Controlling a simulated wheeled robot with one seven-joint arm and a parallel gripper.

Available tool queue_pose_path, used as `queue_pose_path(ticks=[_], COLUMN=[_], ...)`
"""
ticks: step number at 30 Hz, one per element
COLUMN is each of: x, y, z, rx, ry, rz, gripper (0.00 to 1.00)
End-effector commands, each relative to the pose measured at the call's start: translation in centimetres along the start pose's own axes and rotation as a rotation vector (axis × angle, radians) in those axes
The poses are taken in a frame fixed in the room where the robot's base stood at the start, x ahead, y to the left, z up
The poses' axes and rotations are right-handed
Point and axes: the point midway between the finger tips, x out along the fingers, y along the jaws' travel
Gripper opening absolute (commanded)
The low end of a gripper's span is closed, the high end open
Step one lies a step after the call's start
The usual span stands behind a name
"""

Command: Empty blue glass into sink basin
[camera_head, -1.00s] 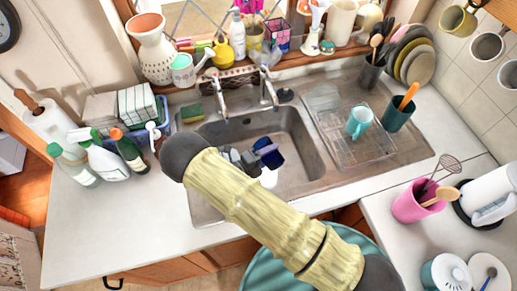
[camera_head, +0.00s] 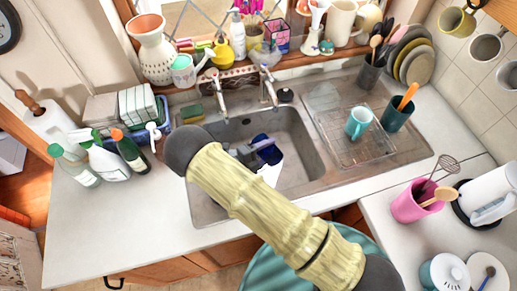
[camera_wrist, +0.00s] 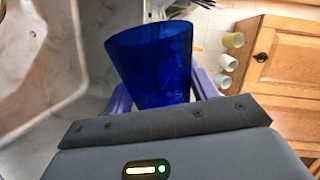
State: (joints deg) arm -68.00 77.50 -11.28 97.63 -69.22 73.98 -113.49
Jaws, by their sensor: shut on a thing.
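The blue glass (camera_wrist: 152,62) is translucent dark blue and sits between the purple fingers of my gripper (camera_wrist: 163,92), which is shut on it. In the wrist view its wide mouth points away from my palm, and the glass looks tipped well over on its side. In the head view the glass (camera_head: 269,151) is a small dark blue shape over the sink basin (camera_head: 297,143), partly hidden by my gripper and arm. Whether anything is inside the glass, or has fallen from it, cannot be told. The steel basin lies at the left of the wrist view.
Two taps (camera_head: 219,92) stand behind the basin. Spray bottles (camera_head: 103,157) stand on the left counter. A pink utensil pot (camera_head: 411,203) is on the right counter.

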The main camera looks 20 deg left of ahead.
Motion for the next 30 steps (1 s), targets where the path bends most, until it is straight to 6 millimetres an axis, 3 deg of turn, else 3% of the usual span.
queue_pose_path(ticks=[21, 26, 30], x=[-0.3, -0.3, -0.3], y=[-2.0, -2.2, -2.0], z=[2.1, 2.2, 1.6], rx=[-0.453, -0.484, -0.398], ry=[0.061, 0.064, 0.052], rz=[-0.001, -0.001, -0.004], gripper=[0.27, 0.27, 0.27])
